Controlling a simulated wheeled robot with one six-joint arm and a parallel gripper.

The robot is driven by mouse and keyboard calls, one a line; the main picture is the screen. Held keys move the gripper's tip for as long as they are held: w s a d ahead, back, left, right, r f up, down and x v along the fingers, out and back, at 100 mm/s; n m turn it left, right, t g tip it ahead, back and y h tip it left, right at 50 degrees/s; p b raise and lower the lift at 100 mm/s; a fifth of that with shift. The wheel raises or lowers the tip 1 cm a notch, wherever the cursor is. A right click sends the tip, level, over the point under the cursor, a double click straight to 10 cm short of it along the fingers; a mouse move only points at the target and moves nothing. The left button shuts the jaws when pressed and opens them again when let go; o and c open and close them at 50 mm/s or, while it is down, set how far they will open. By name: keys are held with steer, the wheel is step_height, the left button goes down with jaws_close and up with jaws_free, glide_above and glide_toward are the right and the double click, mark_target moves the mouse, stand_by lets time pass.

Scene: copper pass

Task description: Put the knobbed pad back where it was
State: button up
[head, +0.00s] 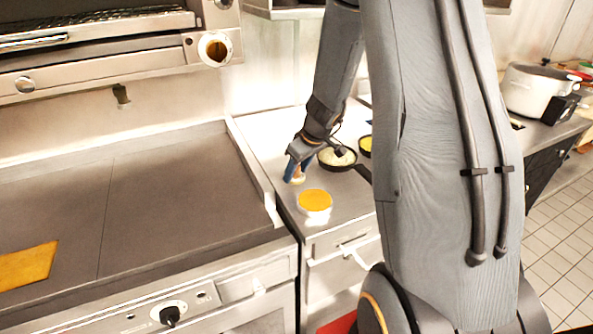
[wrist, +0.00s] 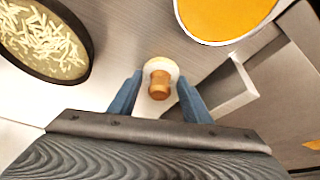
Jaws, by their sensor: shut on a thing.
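The knobbed pad (wrist: 161,66) is a small pale round pad with a brown knob. In the wrist view it sits between the two blue fingers of my gripper (wrist: 161,98), which is shut on the knob. In the head view my gripper (head: 293,170) is low over the counter, left of a dark pan, and the pad (head: 298,180) shows as a small pale patch by the fingertips. I cannot tell whether the pad touches the counter.
A white bowl of orange contents (head: 315,201) stands close in front of my gripper. A dark pan with pale shreds (wrist: 40,42) is close by. A flat griddle (head: 150,195) with a raised edge lies left, with an orange-brown sheet (head: 28,266) on it.

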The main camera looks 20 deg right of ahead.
steer(key=shift+f+b, duration=0.2)
steer(key=shift+b, duration=0.1)
steer(key=o, duration=1)
steer(key=shift+o, duration=0.2)
steer(key=shift+r, duration=0.15)
steer(key=shift+r+p, duration=0.2)
steer(key=shift+p, duration=0.2)
steer(key=b+v, duration=0.2)
steer(key=v, duration=0.9)
steer(key=s+a+f+m+g, duration=0.1)
steer(key=s+a+f+m, duration=0.1)
steer(key=s+a, duration=0.4)
steer(key=s+a+f+m+g+h, duration=0.1)
steer(key=s+a+f+m, duration=0.1)
steer(key=s+a, duration=0.5)
steer(key=s, duration=0.4)
steer(key=shift+s+a+g+h, duration=0.3)
steer(key=shift+s, duration=0.1)
